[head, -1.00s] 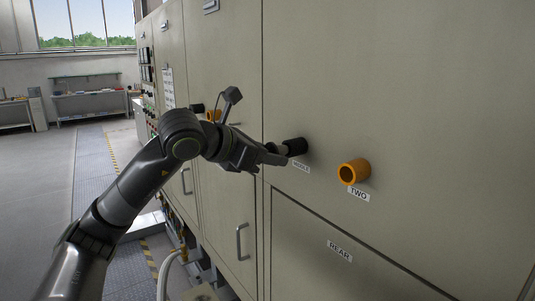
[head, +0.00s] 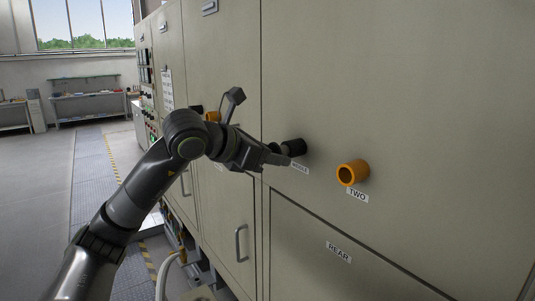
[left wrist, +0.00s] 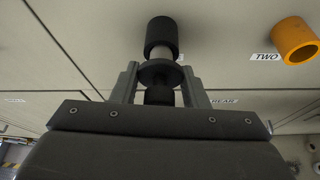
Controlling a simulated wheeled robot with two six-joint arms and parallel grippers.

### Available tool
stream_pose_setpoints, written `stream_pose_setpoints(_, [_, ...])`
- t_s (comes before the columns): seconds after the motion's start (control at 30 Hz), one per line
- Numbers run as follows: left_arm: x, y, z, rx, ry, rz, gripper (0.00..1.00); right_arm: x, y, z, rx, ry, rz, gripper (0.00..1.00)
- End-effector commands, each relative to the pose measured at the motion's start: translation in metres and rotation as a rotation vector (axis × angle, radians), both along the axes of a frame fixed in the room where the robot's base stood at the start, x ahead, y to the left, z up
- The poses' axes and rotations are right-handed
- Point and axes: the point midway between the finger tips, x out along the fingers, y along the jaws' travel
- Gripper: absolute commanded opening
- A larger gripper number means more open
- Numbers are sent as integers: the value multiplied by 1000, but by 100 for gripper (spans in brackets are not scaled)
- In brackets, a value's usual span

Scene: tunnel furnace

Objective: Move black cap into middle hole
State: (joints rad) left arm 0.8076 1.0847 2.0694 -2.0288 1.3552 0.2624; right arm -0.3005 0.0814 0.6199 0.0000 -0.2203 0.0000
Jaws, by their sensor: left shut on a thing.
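The black cap (left wrist: 160,72) is held between the fingers of my left gripper (left wrist: 160,92). It has a wide round flange and a paler grey stem pointing at the wall. The middle hole is a black round sleeve (left wrist: 160,35) standing out from the panel; it also shows in the head view (head: 294,147) above the "MIDDLE" label (head: 300,168). The cap's stem lines up with the sleeve and reaches its near end; how deep it sits inside, I cannot tell. In the head view my left gripper (head: 277,158) is shut on the cap. My right gripper is not in view.
An orange sleeve (head: 352,172) with an open hole stands out of the panel to the right, above the "TWO" label (head: 357,195). Another orange sleeve (head: 212,116) is farther left. A door handle (head: 241,243) is below. The floor at left is clear.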

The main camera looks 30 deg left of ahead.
Motion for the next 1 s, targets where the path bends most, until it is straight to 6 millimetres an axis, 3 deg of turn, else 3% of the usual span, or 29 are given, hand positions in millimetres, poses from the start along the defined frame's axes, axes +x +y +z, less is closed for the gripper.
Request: stream_pose_setpoints(1.0, [11, -5, 0, 0, -1, 0, 12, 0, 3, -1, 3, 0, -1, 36])
